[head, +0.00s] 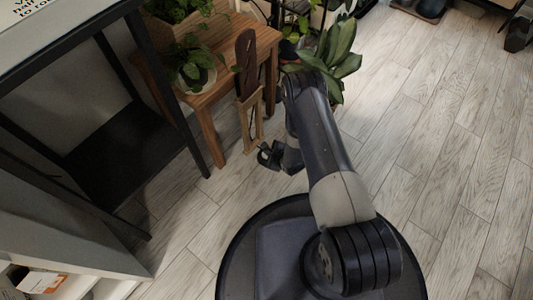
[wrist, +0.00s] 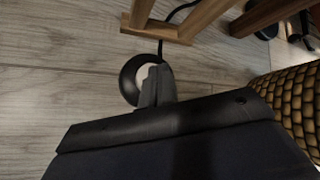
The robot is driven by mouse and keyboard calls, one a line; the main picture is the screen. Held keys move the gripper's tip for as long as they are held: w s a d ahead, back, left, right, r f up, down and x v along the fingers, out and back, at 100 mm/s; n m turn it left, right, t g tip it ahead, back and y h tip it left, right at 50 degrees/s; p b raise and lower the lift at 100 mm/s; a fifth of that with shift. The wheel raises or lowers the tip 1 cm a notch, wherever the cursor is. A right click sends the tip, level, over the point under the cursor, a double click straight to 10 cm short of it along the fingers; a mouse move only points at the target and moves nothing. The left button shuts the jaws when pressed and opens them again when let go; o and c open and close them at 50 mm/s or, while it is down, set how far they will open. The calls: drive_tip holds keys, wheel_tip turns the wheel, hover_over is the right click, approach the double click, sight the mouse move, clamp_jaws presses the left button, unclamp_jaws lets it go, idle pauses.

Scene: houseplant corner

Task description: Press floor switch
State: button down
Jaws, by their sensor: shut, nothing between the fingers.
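The floor switch (wrist: 127,82) is a round black disc with a pale centre, lying on the wood-plank floor in the wrist view. A black cord runs from near it up to a wooden frame. My gripper (wrist: 156,72) is shut and empty, its grey fingers over the right part of the disc and covering some of it. I cannot tell whether the fingertips touch it. In the head view my gripper (head: 268,156) is low, near the floor, in front of the wooden stand. The switch cannot be told apart from it there.
A wooden frame (wrist: 182,28) stands just beyond the switch, and a woven basket (wrist: 292,105) is at the right. In the head view a wooden plant table (head: 205,100) is behind my gripper, and a black shelf (head: 125,155) is at left.

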drive_tip(key=shift+r+p, duration=1.9)
drive_tip(key=shift+r, duration=1.1)
